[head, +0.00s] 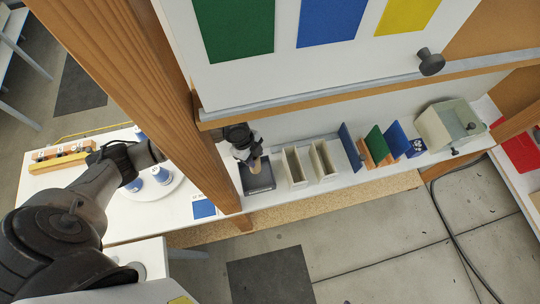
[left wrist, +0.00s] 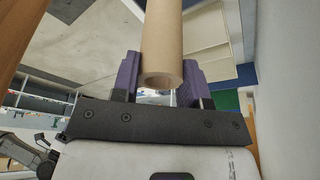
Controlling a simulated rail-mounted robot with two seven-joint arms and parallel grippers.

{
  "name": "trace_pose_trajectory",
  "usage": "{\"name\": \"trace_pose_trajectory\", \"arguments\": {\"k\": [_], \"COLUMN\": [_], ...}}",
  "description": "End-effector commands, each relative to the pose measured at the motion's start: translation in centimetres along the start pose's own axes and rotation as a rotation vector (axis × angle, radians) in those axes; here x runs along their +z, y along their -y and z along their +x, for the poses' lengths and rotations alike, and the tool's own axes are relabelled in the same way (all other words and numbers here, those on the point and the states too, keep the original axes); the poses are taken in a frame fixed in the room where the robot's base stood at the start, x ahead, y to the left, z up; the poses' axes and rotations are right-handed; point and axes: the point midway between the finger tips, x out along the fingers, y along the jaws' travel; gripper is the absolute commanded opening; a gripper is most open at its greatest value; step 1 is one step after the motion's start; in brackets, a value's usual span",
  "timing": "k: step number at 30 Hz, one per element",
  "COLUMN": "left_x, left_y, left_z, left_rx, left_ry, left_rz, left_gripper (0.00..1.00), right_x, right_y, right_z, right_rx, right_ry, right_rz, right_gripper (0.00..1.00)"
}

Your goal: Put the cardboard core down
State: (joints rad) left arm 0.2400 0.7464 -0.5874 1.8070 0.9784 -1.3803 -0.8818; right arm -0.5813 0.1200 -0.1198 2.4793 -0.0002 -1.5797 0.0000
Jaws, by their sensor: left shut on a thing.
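The cardboard core (left wrist: 163,40), a plain brown tube with an open round end, stands between the purple fingers of my left gripper (left wrist: 160,80) in the left wrist view. The fingers are shut on it from both sides. In the head view my left gripper (head: 254,160) reaches past the wooden post, and the core (head: 256,165) shows small below it. It is over or at a dark tray (head: 262,182) on the white shelf. I cannot tell whether the core touches the tray. My right gripper is not in view.
Right of the dark tray stand two pale narrow bins (head: 294,168), blue and green upright panels (head: 376,145) and a grey-green box (head: 450,126). A thick wooden post (head: 213,150) is close to my left arm.

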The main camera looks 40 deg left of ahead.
Motion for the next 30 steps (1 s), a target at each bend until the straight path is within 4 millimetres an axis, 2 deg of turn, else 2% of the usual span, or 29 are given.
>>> {"name": "trace_pose_trajectory", "arguments": {"k": [3, 9, 14, 24, 30], "left_x": [0.5, 1.3, 1.6, 2.7, 2.8], "left_y": [-0.2, -0.2, -0.2, -0.2, -0.2], "left_z": [2.0, 4.7, 5.6, 9.2, 9.5], "left_rx": [0.009, 0.007, 0.006, 0.005, 0.005], "left_ry": [0.0, -0.001, 0.0, 0.0, 0.001], "left_rz": [0.012, 0.015, 0.015, 0.015, 0.016], "left_gripper": [0.16, 0.16, 0.16, 0.16, 0.16], "right_x": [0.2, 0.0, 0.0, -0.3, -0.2], "right_y": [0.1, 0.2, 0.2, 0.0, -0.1], "right_z": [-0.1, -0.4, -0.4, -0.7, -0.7], "right_rx": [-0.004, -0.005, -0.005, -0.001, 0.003], "right_ry": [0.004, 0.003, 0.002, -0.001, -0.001], "right_rz": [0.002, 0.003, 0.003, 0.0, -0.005], "right_gripper": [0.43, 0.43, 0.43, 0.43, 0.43]}}
